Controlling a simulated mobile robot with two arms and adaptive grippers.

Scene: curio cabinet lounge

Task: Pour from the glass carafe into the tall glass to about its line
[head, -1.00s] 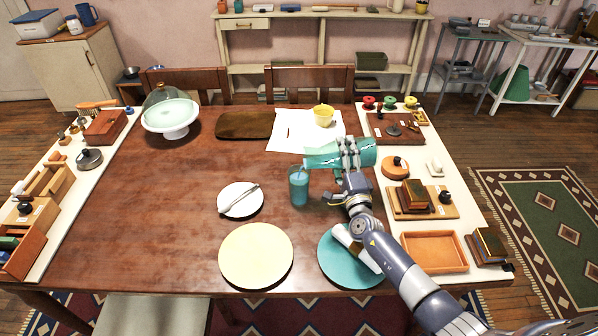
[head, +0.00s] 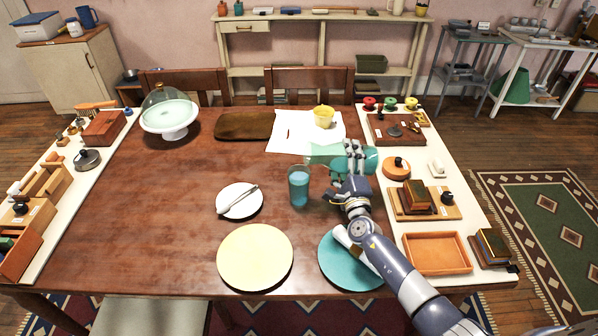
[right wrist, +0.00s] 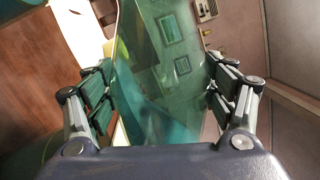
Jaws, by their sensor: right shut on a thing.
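The teal glass carafe (head: 327,153) is tilted nearly on its side above the table, its mouth end toward the left. My right gripper (head: 352,165) is shut around its body; the carafe (right wrist: 165,75) fills the middle of the right wrist view between the fingers (right wrist: 165,100). The tall glass (head: 299,186) stands upright on the table, below and left of the carafe's mouth. It holds blue liquid; its line cannot be made out. The carafe's mouth is apart from the glass, and no stream shows between them. My left gripper is not in view.
A teal plate (head: 345,278) with a napkin lies under my right forearm. A yellow plate (head: 254,257) and a small white plate (head: 232,207) lie left of it. White paper (head: 285,138) with a yellow cup (head: 323,116) lies behind. The table's left middle is clear.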

